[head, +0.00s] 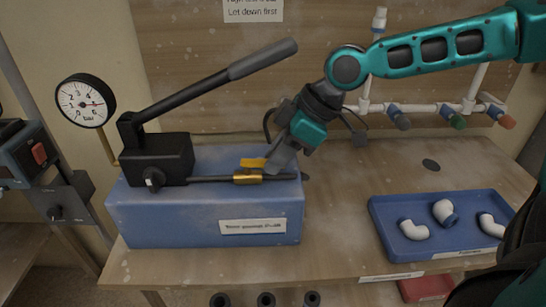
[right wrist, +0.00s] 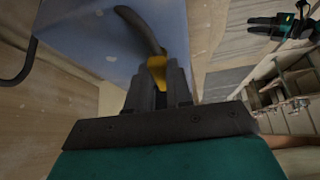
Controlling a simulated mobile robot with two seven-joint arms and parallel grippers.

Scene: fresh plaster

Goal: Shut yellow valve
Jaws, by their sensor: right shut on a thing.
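The yellow valve is a brass body (head: 247,179) on a dark pipe along the top of the blue pump box, with a flat yellow lever (head: 252,163) above it. My right gripper (head: 276,160) comes down from the upper right and is shut on the yellow lever. In the right wrist view the lever (right wrist: 157,70) shows between the two dark fingers (right wrist: 160,88). The lever lies roughly along the pipe; its inner end is hidden by the fingers. A small teal and black part at the upper right of the wrist view looks like my left gripper (right wrist: 272,25), too small to read.
The blue box (head: 150,215) carries a black pump with a long raised handle (head: 220,80). A round gauge (head: 85,101) stands at the left. A blue tray (head: 385,210) with white elbows lies at the right. White pipes with coloured taps (head: 457,121) run behind. Bench between is clear.

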